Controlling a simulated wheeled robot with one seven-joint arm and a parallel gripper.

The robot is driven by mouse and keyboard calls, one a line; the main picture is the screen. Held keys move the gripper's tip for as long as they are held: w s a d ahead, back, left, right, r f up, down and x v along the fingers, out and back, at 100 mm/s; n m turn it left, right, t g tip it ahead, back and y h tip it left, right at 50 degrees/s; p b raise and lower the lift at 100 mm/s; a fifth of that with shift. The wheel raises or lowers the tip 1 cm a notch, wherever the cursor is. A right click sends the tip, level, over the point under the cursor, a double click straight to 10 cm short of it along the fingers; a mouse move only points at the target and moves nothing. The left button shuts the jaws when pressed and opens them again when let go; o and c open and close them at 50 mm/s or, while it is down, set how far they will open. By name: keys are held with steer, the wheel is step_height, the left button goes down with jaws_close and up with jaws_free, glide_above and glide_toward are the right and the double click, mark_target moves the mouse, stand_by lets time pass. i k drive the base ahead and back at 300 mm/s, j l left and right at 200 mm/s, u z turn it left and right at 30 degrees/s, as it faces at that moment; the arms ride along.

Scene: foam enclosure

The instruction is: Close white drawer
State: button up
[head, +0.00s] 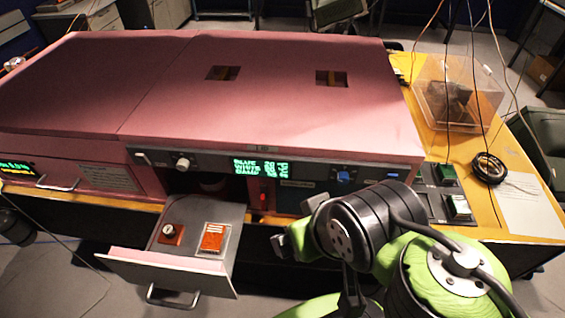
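The white drawer (150,272) is pulled out from the front of the pink foam enclosure (265,110), at lower left of centre in the head view. Its pale front panel has a bar handle (172,300) below. A small reddish square piece with a round knob (171,234) and an orange labelled piece (214,238) lie in the drawer. My green and black arm is at the lower right, to the right of the drawer and apart from it. My gripper cannot be made out clearly among the arm's links, so its fingers cannot be judged.
A control panel with a green display (260,166) is above the drawer. A closed drawer with a handle (58,185) is at the left. Green and white buttons (458,207), a cable coil (488,167) and a clear box (457,92) are on the yellow table (480,225). Floor shows in front.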

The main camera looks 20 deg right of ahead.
mark_target(178, 264)
steer(key=k+j+u, duration=0.1)
steer(key=u, duration=0.25)
steer(key=j+u, duration=0.1)
steer(key=u, duration=0.2)
steer(key=k+j+u, duration=0.1)
steer(key=u, duration=0.25)
steer(key=j+u, duration=0.1)
steer(key=u, duration=0.4)
steer(key=i+u, duration=0.1)
steer(key=u, duration=0.35)
steer(key=i+j+u, duration=0.1)
steer(key=u, duration=0.4)
steer(key=i+u, duration=0.1)
steer(key=u, duration=0.35)
